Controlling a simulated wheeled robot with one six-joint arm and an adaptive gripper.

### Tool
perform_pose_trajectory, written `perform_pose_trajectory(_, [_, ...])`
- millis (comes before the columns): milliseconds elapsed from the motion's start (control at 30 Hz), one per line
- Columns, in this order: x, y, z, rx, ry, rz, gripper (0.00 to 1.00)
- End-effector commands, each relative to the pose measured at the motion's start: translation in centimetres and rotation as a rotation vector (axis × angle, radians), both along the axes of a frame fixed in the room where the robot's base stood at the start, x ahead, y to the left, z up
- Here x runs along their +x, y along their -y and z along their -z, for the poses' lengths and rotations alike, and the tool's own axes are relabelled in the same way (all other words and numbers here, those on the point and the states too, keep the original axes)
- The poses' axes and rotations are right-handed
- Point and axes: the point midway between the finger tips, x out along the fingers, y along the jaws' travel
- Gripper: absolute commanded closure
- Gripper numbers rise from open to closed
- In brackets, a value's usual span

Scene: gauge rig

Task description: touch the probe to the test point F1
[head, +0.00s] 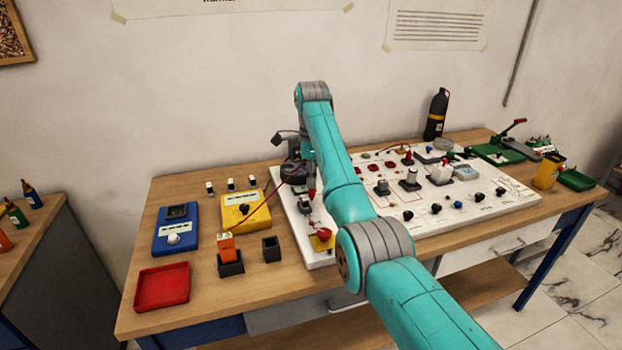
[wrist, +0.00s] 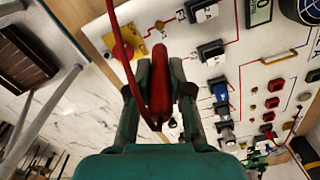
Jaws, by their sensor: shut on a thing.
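In the head view my gripper (head: 307,192) hangs over the left part of the white panel (head: 483,208), partly hidden by my arm. The yellow meter (head: 243,211) stands left of the panel, with a red lead rising from it. I cannot read which point is F1, and I cannot tell whether the tip touches the panel.
A red button on a yellow plate (head: 322,240) sits at the panel's front left. Black and blue switches (wrist: 219,88) stand up from the panel. Left are a blue meter (head: 176,229), a red tray (head: 162,287) and a black holder with an orange block (head: 228,257).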

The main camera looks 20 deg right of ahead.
Motion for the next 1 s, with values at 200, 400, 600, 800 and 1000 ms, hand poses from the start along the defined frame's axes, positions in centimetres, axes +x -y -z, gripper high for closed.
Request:
perform_pose_trajectory(200, [0.0, 0.0, 0.0, 0.0, 0.0, 0.0, 1.0])
perform_pose_trajectory(400, [0.0, 0.0, 0.3, 0.0, 0.0, 0.0, 1.0])
perform_pose_trajectory(600, [0.0, 0.0, 1.4, 0.0, -0.001, 0.0, 1.0])
perform_pose_trajectory(800, [0.0, 0.0, 3.3, 0.0, -0.001, 0.0, 1.0])
perform_pose_trajectory(1000, [0.0, 0.0, 5.3, 0.001, -0.002, 0.0, 1.0])
